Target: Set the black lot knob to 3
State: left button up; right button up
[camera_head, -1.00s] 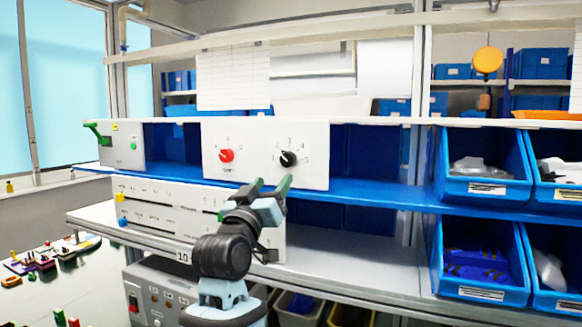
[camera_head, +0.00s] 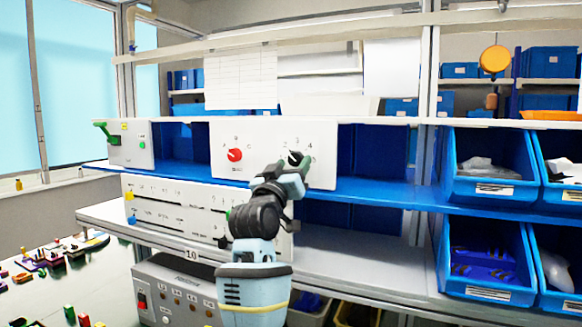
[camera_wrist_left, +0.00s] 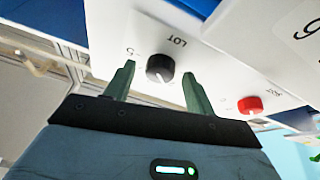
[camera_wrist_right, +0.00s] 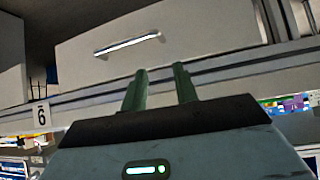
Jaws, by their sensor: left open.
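The black lot knob (camera_head: 294,158) is on the white panel, to the right of the red knob (camera_head: 235,155). My left gripper (camera_head: 288,168) is open in front of it and partly covers it in the head view. In the left wrist view the black knob (camera_wrist_left: 160,68) appears between the two spread fingers of my left gripper (camera_wrist_left: 159,74), with a gap on each side. "LOT" is printed beside it; its exact setting is hard to read. My right gripper (camera_wrist_right: 159,72) appears in its own wrist view, fingers apart and nothing between them.
The white panel (camera_head: 270,130) stands on a blue shelf (camera_head: 375,190). A small box with a green lever (camera_head: 128,142) is to the left, and a slider panel (camera_head: 160,210) is below. Blue bins (camera_head: 485,165) are at right. My right gripper faces a drawer (camera_wrist_right: 170,35).

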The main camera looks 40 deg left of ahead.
pick_arm(q)
jog(key=c, duration=1)
jog(key=shift+m, duration=0.4)
jog(key=m+h, duration=0.2)
jog(key=m, duration=0.1)
jog(key=m+h, duration=0.1)
jog(key=m, duration=0.1)
jog(key=shift+a+t, duration=0.25)
jog(key=shift+t, duration=0.05)
jog(key=shift+s+a+r+m+h, duration=0.1)
jog(key=shift+m+h, duration=0.65)
jog(key=shift+m, duration=0.95)
jog(key=shift+a+m+h, duration=0.1)
jog(key=shift+m+h, duration=0.65)
jog(key=shift+m, duration=0.95)
jog(key=o, duration=1)
